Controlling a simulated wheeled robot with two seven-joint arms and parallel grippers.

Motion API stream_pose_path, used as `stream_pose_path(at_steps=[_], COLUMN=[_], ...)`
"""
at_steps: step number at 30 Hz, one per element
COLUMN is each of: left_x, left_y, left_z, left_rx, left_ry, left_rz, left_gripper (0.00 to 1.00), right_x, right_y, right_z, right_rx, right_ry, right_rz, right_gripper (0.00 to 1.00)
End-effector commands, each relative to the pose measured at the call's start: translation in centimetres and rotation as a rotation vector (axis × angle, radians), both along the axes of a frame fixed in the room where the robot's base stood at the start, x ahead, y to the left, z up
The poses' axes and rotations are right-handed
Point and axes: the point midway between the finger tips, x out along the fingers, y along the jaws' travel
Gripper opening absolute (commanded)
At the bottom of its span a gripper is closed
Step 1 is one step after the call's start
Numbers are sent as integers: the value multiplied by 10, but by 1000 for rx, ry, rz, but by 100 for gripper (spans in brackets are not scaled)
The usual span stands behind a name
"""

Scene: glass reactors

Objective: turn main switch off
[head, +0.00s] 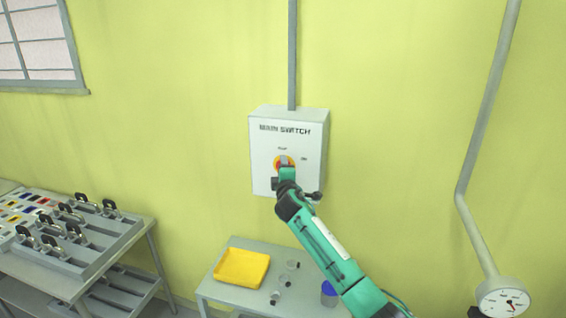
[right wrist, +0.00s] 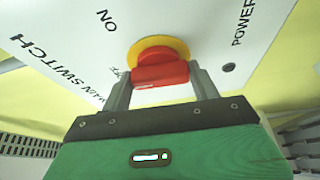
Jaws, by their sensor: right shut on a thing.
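The main switch box (head: 262,150) is a pale grey box on the yellow-green wall, lettered MAIN SWITCH. Its red rotary knob sits on a yellow disc (right wrist: 165,48). In the head view the knob and disc (head: 277,161) are partly covered by my right gripper. My right gripper (head: 286,170) is in front of the box. In the right wrist view its two fingers are on either side of the red knob (right wrist: 160,74), shut on it. The word ON shows on the panel; the OFF lettering is partly hidden behind a finger. My left gripper is in neither view.
A small table below the box holds a yellow tray (head: 241,268), small glass vessels (head: 292,265) and a blue-topped jar (head: 328,292). A bench with padlocks (head: 75,240) stands left. A pipe with a round gauge (head: 503,301) runs down the right wall.

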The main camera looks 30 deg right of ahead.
Motion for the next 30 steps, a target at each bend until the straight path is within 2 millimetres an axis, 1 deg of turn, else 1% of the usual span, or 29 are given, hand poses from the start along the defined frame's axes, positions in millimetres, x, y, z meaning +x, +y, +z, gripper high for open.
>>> stream_pose_path(at_steps=[1, 6, 21, 22, 24, 25, 30], left_x=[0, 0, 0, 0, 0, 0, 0], left_y=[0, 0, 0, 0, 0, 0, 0], left_z=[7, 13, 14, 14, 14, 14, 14], left_rx=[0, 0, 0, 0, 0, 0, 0], left_ry=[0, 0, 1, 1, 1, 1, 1], left_rz=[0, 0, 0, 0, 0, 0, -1], left_gripper=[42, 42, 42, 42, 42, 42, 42], right_x=[0, 0, 0, 0, 0, 0, 0], right_y=[0, 0, 1, 1, 1, 1, 0], right_z=[3, 1, -1, -1, -1, -1, 0], right_rx=[-12, -36, -47, -47, -47, -47, -46], right_ry=[15, 44, 56, 56, 56, 56, 55], right_rz=[0, 0, 0, 0, 0, 0, 0], right_gripper=[39, 39, 39, 65, 79, 83, 83])
